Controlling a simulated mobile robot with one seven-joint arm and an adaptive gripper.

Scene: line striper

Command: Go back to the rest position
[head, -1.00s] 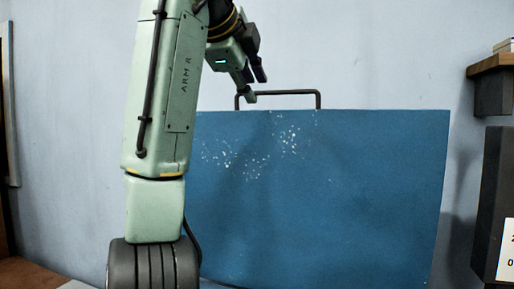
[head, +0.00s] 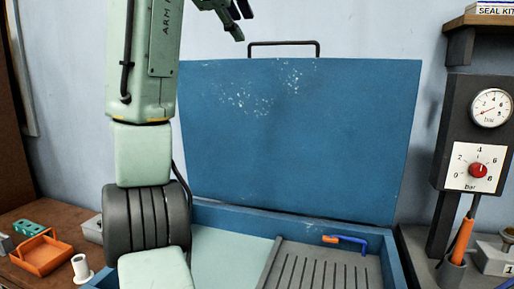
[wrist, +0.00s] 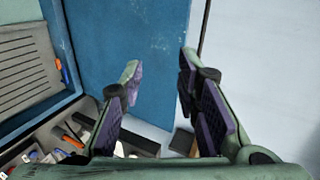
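My gripper (wrist: 160,70) is open in the wrist view, with its two purple-padded fingers apart and nothing between them. In the head view the gripper (head: 238,20) is at the top edge, only partly in frame, up and left of the handle of a blue lid. The raised blue lid (head: 300,140) stands open behind my arm; it also shows behind the fingers in the wrist view (wrist: 108,30).
The blue case (head: 396,262) below the lid holds a slatted grey tray (head: 318,272) with a blue-and-orange tool (head: 345,240). An orange tray (head: 42,256) lies at left. A gauge panel (head: 474,135) stands at right under a shelf (head: 480,22).

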